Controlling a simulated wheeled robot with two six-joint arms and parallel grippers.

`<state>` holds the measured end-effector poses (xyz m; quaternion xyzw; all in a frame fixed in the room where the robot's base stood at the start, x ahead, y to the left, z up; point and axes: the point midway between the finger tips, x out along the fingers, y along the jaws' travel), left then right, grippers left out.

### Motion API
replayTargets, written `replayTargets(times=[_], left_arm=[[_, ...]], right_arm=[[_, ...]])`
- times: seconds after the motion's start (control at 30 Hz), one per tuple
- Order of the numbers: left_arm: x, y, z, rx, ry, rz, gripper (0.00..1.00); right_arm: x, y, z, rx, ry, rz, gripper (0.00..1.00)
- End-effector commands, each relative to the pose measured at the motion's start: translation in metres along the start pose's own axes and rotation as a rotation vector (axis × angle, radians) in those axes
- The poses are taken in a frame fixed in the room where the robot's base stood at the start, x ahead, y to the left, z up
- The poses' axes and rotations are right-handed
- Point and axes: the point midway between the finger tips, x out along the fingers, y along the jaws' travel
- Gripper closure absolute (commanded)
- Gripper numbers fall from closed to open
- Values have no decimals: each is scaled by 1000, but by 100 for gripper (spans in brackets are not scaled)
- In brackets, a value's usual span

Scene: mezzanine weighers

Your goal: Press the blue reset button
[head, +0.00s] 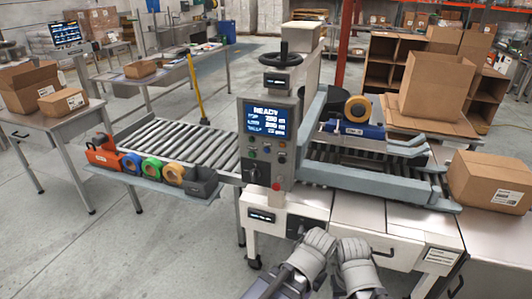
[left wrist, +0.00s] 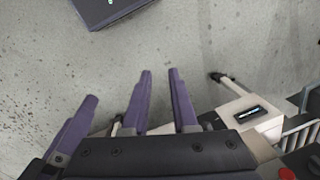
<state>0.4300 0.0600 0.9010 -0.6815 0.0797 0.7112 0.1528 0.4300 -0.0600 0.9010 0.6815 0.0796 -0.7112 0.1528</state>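The grey control panel (head: 268,130) of the weighing machine faces me in the head view, with a lit blue screen (head: 265,118) reading READY. A row of small coloured buttons sits below the screen. One of them looks like the blue button (head: 267,149), but it is too small to be sure. My left gripper (head: 318,240) and right gripper (head: 355,248) are side by side, low in front of the machine, below and right of the panel, touching nothing visible. In the left wrist view the left gripper's purple fingers (left wrist: 138,100) stand apart and empty. The right fingers' opening cannot be made out.
A dark knob (head: 254,173) and a red button (head: 276,186) are lower on the panel. A roller conveyor (head: 185,140) with coloured tape rolls beside it is at left. A carton (head: 490,180) stands at right. Floor in front of the left conveyor is clear.

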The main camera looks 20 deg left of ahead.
Motion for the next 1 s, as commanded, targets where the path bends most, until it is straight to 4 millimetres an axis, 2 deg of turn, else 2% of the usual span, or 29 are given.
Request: replayTargets(times=[0.03, 0.2, 1.0], left_arm=[[0, 0, 0, 0, 0, 0, 80], [0, 0, 0, 0, 0, 0, 100], [0, 0, 0, 0, 0, 0, 100]], right_arm=[[0, 0, 0, 0, 0, 0, 50], [0, 0, 0, 0, 0, 0, 50], [0, 0, 0, 0, 0, 0, 50]])
